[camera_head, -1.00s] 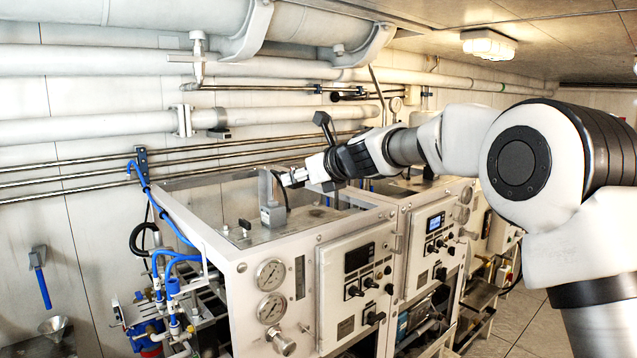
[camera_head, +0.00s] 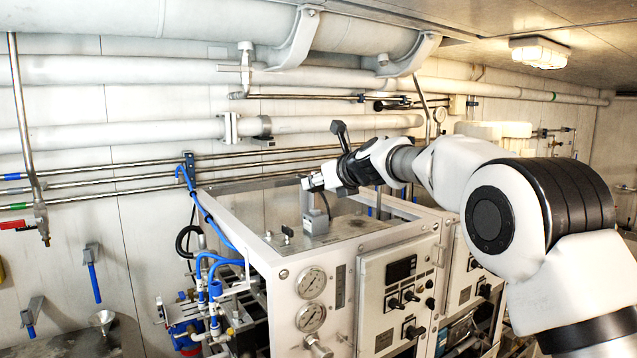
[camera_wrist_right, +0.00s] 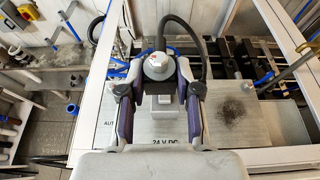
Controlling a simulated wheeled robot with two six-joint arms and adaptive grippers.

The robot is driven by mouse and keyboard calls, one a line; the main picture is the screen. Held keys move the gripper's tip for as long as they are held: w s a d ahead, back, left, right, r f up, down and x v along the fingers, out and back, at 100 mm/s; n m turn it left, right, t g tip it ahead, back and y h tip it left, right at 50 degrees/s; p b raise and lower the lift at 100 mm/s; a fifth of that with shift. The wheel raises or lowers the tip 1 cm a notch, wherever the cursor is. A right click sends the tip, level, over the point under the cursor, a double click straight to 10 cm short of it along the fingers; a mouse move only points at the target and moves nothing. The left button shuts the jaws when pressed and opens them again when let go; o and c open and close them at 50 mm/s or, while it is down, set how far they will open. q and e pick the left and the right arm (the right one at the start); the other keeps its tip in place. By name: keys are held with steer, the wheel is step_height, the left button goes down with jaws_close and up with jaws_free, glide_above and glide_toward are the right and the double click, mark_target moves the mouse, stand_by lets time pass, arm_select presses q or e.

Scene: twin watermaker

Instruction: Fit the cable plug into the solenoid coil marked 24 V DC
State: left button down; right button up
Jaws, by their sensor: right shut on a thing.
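My right gripper (camera_wrist_right: 159,88) is shut on the grey, round-topped cable plug (camera_wrist_right: 158,66), with a finger on each side. A dark cable (camera_wrist_right: 178,22) leaves the plug and curves to the right. Just below the plug in the wrist view is a small grey block with a dark middle (camera_wrist_right: 163,100). The lettering "24 V DC" (camera_wrist_right: 165,140) is on the metal plate nearer my wrist. In the head view my right gripper (camera_head: 318,183) is above a grey block (camera_head: 316,224) on the cabinet top. Whether the plug touches the coil is unclear. My left gripper is out of view.
The cabinet (camera_head: 345,262) has gauges (camera_head: 311,282) and a control panel on its front. A raised frame edge surrounds its top. Blue hoses (camera_head: 212,215) run at its left, and pipes (camera_head: 120,130) line the wall. A dark speckled patch (camera_wrist_right: 229,108) lies right of the plug.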

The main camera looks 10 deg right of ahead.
mark_target(319, 216)
steer(key=shift+w+d+f+b, duration=0.15)
steer(key=shift+f+b, duration=0.3)
steer(key=shift+f, duration=0.5)
steer(key=shift+w+d+f+b, duration=0.15)
steer(key=shift+f+b, duration=0.3)
steer(key=shift+f, duration=0.45)
steer(key=shift+a, duration=0.1)
steer(key=shift+p, duration=0.6)
steer(key=shift+f+b, duration=1)
steer(key=shift+f, duration=0.2)
steer(key=o, duration=1)
steer(key=shift+o, duration=0.2)
steer(key=shift+r, duration=0.1)
steer(key=v, duration=1.1)
steer(key=shift+s+d, duration=0.2)
steer(key=shift+s, duration=0.1)
